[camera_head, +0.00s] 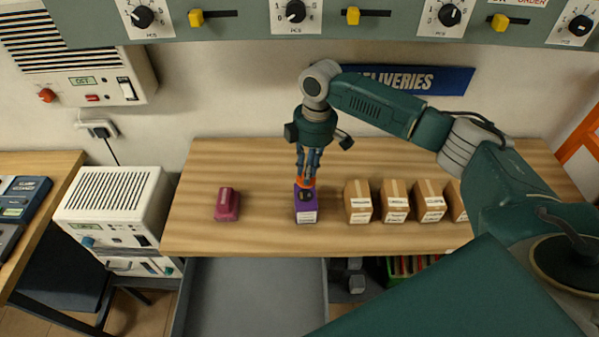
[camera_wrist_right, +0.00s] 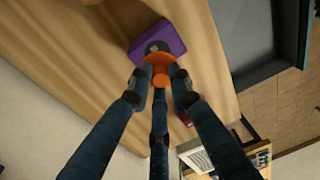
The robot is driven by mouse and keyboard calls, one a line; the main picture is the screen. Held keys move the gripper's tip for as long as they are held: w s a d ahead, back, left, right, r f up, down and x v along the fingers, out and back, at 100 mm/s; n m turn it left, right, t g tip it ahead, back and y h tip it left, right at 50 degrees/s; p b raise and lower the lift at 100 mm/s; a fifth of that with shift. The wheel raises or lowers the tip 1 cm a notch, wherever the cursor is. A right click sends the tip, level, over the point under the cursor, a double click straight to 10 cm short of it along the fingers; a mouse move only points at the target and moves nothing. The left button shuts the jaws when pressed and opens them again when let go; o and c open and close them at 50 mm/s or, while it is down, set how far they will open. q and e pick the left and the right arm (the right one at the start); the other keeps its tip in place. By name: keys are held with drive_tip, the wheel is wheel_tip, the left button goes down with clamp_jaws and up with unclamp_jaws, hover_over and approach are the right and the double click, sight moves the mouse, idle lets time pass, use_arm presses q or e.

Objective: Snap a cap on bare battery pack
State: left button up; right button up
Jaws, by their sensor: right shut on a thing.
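A purple battery pack (camera_head: 307,213) with a white label stands on the wooden bench. A dark round part shows on its top; it also shows in the right wrist view (camera_wrist_right: 178,40). My right gripper (camera_head: 307,179) points down over the pack's far side, shut on an orange cap (camera_head: 306,184). In the right wrist view the cap (camera_wrist_right: 159,79) sits between the fingertips and overlaps the pack's near edge. I cannot tell whether cap and pack touch. A magenta pack (camera_head: 227,205) stands apart to the left. My left gripper is not in view.
Several brown cartons (camera_head: 358,202) stand in a row to the right of the purple pack. The wooden bench (camera_head: 265,168) is clear between the two packs and behind them. A white device (camera_head: 115,205) stands left of the bench, and a grey tray (camera_head: 250,290) lies below its front edge.

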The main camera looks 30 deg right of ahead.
drive_tip(key=shift+w, duration=0.1)
drive_tip(key=shift+f+b, duration=0.1)
drive_tip(key=shift+b, duration=0.2)
drive_tip(key=shift+s+a+f+b, duration=0.2)
drive_tip(key=shift+s+f+b, duration=0.15)
drive_tip(key=shift+b, duration=0.25)
drive_tip(key=shift+f+b, duration=0.35)
drive_tip(key=shift+f, duration=0.05)
drive_tip(key=f+b, duration=0.2)
drive_tip(key=shift+w+d+f+b, duration=0.15)
drive_tip(key=shift+w+b, duration=0.05)
drive_tip(key=shift+b, duration=0.1)
drive_tip(key=shift+f, duration=1)
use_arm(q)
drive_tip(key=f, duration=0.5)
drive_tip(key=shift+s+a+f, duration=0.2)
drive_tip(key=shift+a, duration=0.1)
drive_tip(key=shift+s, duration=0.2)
